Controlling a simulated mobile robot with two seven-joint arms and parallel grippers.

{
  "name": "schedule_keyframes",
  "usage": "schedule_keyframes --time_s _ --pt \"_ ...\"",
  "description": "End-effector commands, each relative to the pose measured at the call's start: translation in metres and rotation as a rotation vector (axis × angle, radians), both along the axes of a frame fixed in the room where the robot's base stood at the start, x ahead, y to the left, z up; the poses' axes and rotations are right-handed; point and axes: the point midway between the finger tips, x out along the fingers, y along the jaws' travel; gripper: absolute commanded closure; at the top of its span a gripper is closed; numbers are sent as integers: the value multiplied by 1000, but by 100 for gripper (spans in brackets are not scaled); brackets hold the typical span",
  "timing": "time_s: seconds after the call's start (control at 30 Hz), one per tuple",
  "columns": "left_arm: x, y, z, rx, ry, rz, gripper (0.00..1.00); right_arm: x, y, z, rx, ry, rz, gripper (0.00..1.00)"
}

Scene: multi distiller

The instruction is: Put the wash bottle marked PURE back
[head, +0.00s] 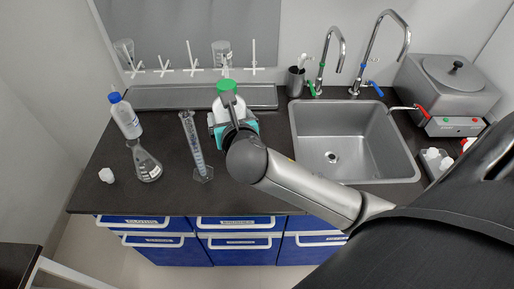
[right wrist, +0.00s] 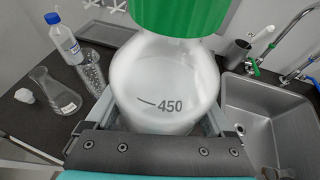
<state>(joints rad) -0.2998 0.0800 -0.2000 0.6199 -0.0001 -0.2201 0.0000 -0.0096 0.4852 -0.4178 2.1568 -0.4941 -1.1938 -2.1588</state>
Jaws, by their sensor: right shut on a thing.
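A white wash bottle (head: 229,103) with a green cap is held upright in my right gripper (head: 234,124) above the counter, left of the sink. In the right wrist view the same bottle (right wrist: 165,80) fills the middle, showing a "450" mark, with the gripper's jaws (right wrist: 160,118) around its body. No PURE marking can be read on it. Another bottle (head: 126,118) with a blue cap stands at the left of the counter; its label is too small to read. My left gripper is not in view.
A conical flask (head: 147,165), a measuring cylinder (head: 193,142) and a small white piece (head: 106,175) stand on the left counter. A drying rack (head: 185,72) with pegs is on the back wall above a metal tray (head: 160,97). The sink (head: 350,145) and a water bath (head: 450,90) are at right.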

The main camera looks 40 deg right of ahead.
Motion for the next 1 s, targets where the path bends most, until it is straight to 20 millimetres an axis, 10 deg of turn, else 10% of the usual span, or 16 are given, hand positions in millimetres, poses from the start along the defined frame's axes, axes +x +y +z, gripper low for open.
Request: schedule_keyframes --time_s 0.47,1.0 --pt "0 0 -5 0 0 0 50 12 -78 22 6 -20 -62 45" --pt "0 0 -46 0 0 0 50 11 -79 -105 7 -15 -66 45"
